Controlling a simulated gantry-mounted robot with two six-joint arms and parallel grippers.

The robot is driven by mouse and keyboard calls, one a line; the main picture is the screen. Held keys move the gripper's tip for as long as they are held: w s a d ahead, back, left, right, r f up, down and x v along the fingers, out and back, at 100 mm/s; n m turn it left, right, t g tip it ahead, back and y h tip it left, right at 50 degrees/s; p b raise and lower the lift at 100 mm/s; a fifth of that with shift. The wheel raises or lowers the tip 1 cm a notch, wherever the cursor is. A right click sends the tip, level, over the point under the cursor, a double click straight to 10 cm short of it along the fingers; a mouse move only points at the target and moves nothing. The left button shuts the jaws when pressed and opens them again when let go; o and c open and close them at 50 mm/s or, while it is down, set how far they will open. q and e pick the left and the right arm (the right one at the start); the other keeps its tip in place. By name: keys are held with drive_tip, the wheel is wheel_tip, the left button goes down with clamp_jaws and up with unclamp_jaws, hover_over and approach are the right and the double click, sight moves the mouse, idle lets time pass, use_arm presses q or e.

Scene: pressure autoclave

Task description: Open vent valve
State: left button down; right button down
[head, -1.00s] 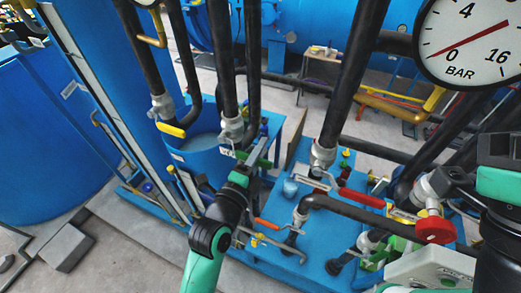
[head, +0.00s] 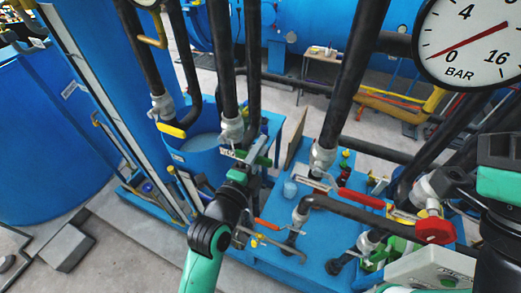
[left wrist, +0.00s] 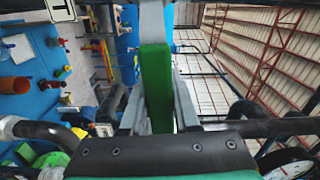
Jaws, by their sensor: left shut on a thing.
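A valve with a green lever handle (head: 265,149) sits on a dark vertical pipe (head: 222,70) left of centre in the head view. A small white tag hangs beside it. My left gripper (head: 242,168) reaches up to this valve from below. In the left wrist view the green handle (left wrist: 155,85) stands between the two grey fingers (left wrist: 157,105), which are shut on it. The fingertips are partly hidden by the handle and the valve in the head view. My right arm shows at the right edge, but its gripper is not clearly in view.
Other valves stand close by: a yellow handle (head: 171,130), a red handle (head: 361,198) and a red knob (head: 435,230). Dark pipes rise around the left gripper. A pressure gauge (head: 475,40) fills the upper right. A blue bench (head: 290,250) lies below.

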use_arm(q)
drive_tip(key=shift+w+a+r+n+p, duration=0.15)
drive_tip(key=shift+a+r+n, duration=0.15)
drive_tip(key=shift+r+n, duration=0.7)
drive_tip(key=shift+w+a+r+n+p, duration=0.15)
drive_tip(key=shift+a+r+n, duration=0.1)
drive_tip(key=shift+r+n, duration=0.7)
drive_tip(key=shift+w+a+r+n+p, duration=0.15)
drive_tip(key=shift+a+r+n, duration=0.15)
drive_tip(key=shift+r+n, duration=0.7)
drive_tip(key=shift+f, duration=0.15)
drive_tip(key=c, duration=0.6)
unclamp_jaws()
drive_tip(key=shift+c, duration=0.2)
drive_tip(key=shift+f, duration=0.1)
